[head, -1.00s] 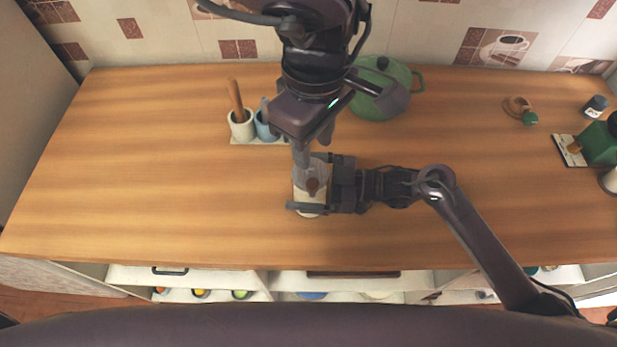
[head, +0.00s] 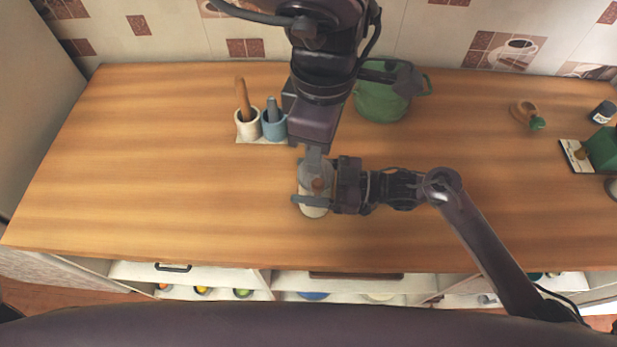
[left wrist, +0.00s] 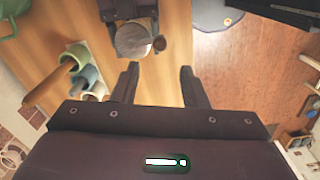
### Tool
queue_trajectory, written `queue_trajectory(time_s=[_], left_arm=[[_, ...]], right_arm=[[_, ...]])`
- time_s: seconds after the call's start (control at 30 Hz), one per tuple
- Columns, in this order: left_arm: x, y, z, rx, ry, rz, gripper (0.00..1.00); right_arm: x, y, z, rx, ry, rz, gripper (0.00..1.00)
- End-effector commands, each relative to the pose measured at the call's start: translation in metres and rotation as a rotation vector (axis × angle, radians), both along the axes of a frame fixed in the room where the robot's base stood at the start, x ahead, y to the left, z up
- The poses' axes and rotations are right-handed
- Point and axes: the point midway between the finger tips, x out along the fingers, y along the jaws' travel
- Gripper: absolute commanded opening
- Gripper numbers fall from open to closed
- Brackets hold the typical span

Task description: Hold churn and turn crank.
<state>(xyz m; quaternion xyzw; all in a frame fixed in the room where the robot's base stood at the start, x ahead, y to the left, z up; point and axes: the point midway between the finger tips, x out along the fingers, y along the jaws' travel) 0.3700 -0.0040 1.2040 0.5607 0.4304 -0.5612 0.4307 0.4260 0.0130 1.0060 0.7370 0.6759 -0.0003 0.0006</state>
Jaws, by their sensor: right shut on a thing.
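The churn (head: 313,211) is a small pale pot with a grey lid on the wooden counter's front half. A reddish-brown knob (head: 318,184) shows at its top. My right gripper (head: 318,191) comes from the right and is shut on the churn, one finger across its front. My left gripper (head: 314,158) hangs from above, just behind the churn. In the left wrist view its fingers (left wrist: 158,72) are apart with nothing between them. The churn's grey top (left wrist: 134,40) and the knob (left wrist: 159,43) lie just beyond the fingertips. The crank's arm is hard to make out.
A white cup with a wooden pestle (head: 247,124) and a blue cup (head: 273,126) stand behind left. A green pot (head: 380,102) stands behind my left arm. A wooden ring-like item (head: 523,111) and a jar (head: 603,112) lie far right. The counter's left side is clear.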

Motion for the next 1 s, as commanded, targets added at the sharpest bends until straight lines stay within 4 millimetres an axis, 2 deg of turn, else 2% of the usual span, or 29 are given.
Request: queue_trajectory(time_s=[0.3, 0.5, 0.6, 0.77, 1.0], left_arm=[[0.000, -0.001, -0.004, -0.001, 0.002, 0.739, 0.40], [0.000, 0.000, -0.006, 0.000, 0.002, 1.106, 0.40], [0.000, 0.000, -0.006, 0.000, 0.001, 1.220, 0.40], [0.000, 0.001, -0.009, 0.002, 0.002, 1.303, 0.40], [0.000, 0.001, -0.032, 0.005, 0.001, 1.310, 0.40]], right_arm=[[0.000, 0.000, 0.000, 0.000, 0.000, -0.001, 0.23], [0.000, 0.000, 0.000, 0.000, 0.000, -0.001, 0.23], [0.000, 0.000, 0.000, 0.000, 0.000, -0.001, 0.23], [0.000, 0.000, 0.000, 0.000, 0.000, -0.001, 0.23], [0.000, 0.000, 0.000, 0.000, 0.000, -0.001, 0.23]])
